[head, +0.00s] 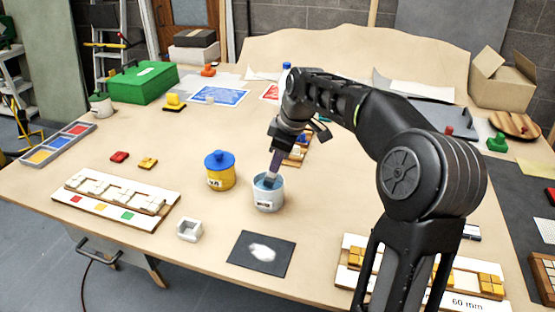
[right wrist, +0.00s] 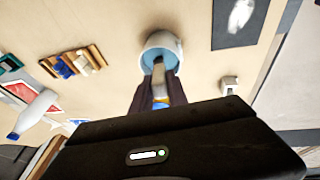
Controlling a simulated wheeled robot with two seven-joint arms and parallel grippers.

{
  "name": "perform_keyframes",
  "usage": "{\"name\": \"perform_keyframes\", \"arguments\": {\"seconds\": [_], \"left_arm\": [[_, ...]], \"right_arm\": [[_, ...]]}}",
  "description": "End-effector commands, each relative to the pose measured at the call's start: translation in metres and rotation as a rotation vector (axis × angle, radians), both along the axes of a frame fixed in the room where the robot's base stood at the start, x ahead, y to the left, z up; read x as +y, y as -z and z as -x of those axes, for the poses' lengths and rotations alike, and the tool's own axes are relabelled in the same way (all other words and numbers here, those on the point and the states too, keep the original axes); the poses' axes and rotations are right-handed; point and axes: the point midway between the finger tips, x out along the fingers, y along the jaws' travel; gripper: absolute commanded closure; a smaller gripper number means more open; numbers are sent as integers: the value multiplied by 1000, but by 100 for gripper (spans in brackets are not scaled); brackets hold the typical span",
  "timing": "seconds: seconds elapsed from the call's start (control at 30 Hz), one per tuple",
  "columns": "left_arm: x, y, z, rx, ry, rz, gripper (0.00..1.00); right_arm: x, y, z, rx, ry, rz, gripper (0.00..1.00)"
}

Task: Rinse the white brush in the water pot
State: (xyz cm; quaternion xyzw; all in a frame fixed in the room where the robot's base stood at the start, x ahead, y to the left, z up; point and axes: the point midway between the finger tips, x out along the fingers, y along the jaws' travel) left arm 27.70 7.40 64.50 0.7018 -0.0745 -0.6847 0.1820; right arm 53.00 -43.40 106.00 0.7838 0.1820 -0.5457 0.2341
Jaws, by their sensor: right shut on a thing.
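The water pot (head: 268,201) is a small white cup with a label and blue water, standing near the middle of the table. It also shows in the right wrist view (right wrist: 176,46). My right gripper (head: 276,162) is above the pot, shut on the brush (head: 270,178). The brush points down with its pale lower end inside the pot's rim; it shows between the dark fingers in the right wrist view (right wrist: 159,75). How deep its tip is in the water I cannot tell. My left gripper is not in view.
A yellow jar with a blue lid (head: 220,172) stands close left of the pot. A dark panel with a white patch (head: 262,253) lies in front. A small white square holder (head: 189,229) is front left. Mosaic panels (head: 115,205) lie left and right. A wooden block rack (head: 296,156) is behind.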

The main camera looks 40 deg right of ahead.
Motion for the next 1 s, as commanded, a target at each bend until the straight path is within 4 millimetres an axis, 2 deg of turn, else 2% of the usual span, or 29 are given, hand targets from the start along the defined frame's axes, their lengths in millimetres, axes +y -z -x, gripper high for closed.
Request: {"name": "perform_keyframes", "arguments": {"seconds": [0.1,0.6,1.0], "left_arm": [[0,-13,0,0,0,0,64],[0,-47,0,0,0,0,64],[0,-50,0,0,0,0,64]], "right_arm": [[0,-16,0,-3,0,0,100],[0,-59,-1,-3,-1,1,100],[0,-64,-1,-4,0,1,100]]}}
